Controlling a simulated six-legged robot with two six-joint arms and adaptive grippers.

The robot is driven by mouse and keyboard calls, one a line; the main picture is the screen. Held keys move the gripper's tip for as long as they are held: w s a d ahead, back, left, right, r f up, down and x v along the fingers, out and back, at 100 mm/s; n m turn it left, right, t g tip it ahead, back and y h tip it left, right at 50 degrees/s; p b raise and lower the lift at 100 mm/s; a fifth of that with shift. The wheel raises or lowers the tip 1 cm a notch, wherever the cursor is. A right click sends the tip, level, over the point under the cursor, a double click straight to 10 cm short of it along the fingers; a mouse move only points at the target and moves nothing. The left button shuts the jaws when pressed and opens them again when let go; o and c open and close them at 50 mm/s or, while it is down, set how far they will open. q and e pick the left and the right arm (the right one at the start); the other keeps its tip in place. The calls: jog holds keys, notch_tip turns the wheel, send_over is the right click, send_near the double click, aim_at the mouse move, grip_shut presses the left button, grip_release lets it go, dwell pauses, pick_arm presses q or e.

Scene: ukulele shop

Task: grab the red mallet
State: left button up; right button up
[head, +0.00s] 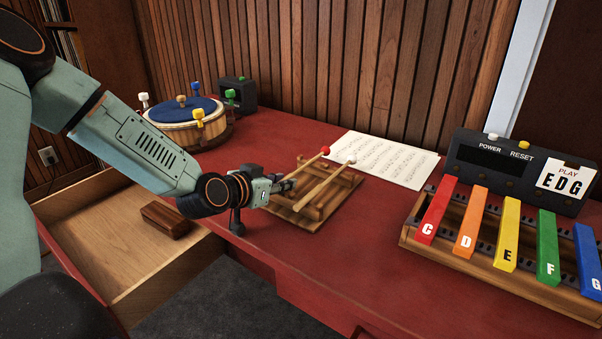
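The red mallet (312,163) has a red ball head and a pale wooden stick. It lies tilted on a small wooden rack (344,188) on the red desk, its head toward the back right. A white-headed mallet (325,184) lies beside it, closer to the front. My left gripper (289,184) reaches in from the left, with its dark fingertips at the near end of the red mallet's stick. The fingers are small and overlap the stick end, so I cannot tell whether they grip it. My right gripper is not in view.
Sheet music (385,158) lies behind the rack. A xylophone with coloured bars (470,220) and a black control box (515,165) stand right. A blue-topped drum (183,112) stands back left. An open drawer (120,240) holds a brown block (167,220). The desk's front middle is clear.

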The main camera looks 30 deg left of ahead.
pick_arm(q)
jog(key=shift+s+r, duration=0.1)
jog(key=shift+c, duration=1.3)
grip_shut()
